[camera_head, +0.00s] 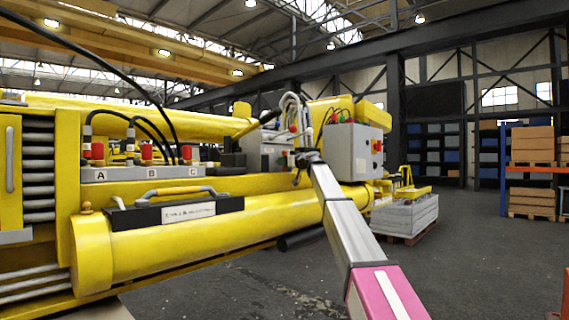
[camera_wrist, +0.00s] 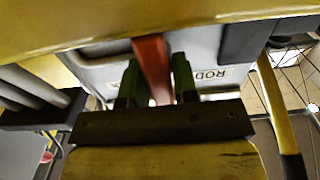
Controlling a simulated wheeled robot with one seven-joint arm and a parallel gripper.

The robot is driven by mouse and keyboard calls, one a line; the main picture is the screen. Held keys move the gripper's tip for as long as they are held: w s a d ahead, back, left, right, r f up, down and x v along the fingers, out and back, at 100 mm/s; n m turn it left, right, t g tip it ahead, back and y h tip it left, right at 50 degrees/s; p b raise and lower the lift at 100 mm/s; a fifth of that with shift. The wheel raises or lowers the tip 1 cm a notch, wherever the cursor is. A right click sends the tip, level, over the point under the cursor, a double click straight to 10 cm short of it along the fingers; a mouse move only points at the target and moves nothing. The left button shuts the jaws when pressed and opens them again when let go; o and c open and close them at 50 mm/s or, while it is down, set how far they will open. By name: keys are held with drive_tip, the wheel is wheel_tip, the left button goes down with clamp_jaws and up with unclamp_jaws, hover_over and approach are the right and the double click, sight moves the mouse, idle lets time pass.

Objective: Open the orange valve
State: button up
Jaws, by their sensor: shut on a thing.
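The orange valve (camera_wrist: 152,66) shows in the wrist view as a narrow orange-red handle in front of a grey panel. My gripper (camera_wrist: 156,82) has one dark finger on each side of the handle and is shut on it. The handle's far end runs up under a yellow surface, and its near end is hidden behind a dark bar. In the head view my arm reaches up from the lower right to the yellow machine. There my gripper (camera_head: 306,158) is small and dark beside the grey fittings, and I cannot make out the valve.
A label reading "ROD" (camera_wrist: 208,76) is right of the valve. A grey control box (camera_head: 353,152) stands just right of my gripper. A large yellow cylinder (camera_head: 200,232) runs along the machine below. Hoses loop above at left. Open floor (camera_head: 480,260) lies to the right.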

idle(0.3)
drive_tip(key=o, duration=0.8)
drive_tip(key=v, duration=1.1)
